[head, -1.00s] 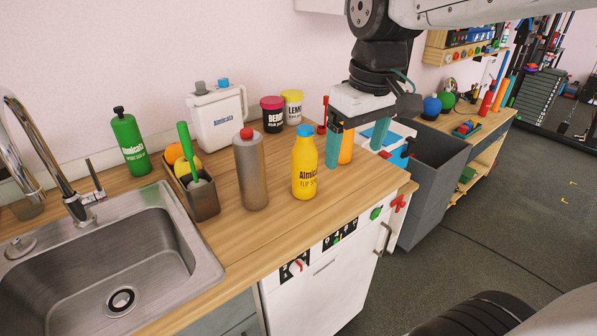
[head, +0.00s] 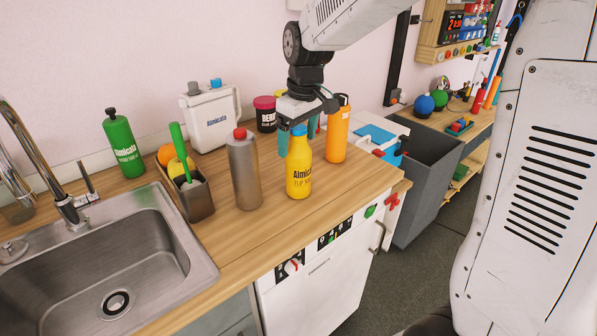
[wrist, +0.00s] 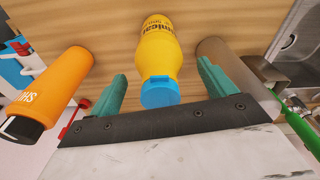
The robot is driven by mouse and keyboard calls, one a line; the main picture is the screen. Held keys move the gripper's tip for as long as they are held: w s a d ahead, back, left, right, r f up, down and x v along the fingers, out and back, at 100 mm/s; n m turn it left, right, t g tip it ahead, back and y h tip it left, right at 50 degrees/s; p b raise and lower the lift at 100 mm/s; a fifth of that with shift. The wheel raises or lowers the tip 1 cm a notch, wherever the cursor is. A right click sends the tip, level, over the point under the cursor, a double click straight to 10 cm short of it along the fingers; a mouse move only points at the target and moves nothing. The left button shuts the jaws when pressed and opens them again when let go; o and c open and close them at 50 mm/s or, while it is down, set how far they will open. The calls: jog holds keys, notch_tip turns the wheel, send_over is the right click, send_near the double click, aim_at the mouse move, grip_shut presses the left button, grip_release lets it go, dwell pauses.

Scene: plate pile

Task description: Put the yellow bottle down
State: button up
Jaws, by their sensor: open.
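The yellow bottle (head: 299,168) with a blue cap stands upright on the wooden counter (head: 262,222) in the head view. My gripper (head: 297,140) is open just behind the bottle, its teal fingers partly hidden by it. In the wrist view the yellow bottle (wrist: 160,55) lies between and beyond the open fingers of my gripper (wrist: 162,92), with a gap on each side. Its blue cap is nearest to the palm.
A grey bottle with a red cap (head: 244,170) stands left of the yellow bottle. An orange bottle (head: 337,132) stands to the right. A utensil holder (head: 196,198), a white jug (head: 212,118) and a green bottle (head: 123,147) are farther left. The sink (head: 110,255) is front left.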

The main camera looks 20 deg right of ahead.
jog(key=shift+w+f, duration=0.1)
jog(key=shift+f, duration=0.75)
grip_shut()
jog(key=shift+r, duration=0.15)
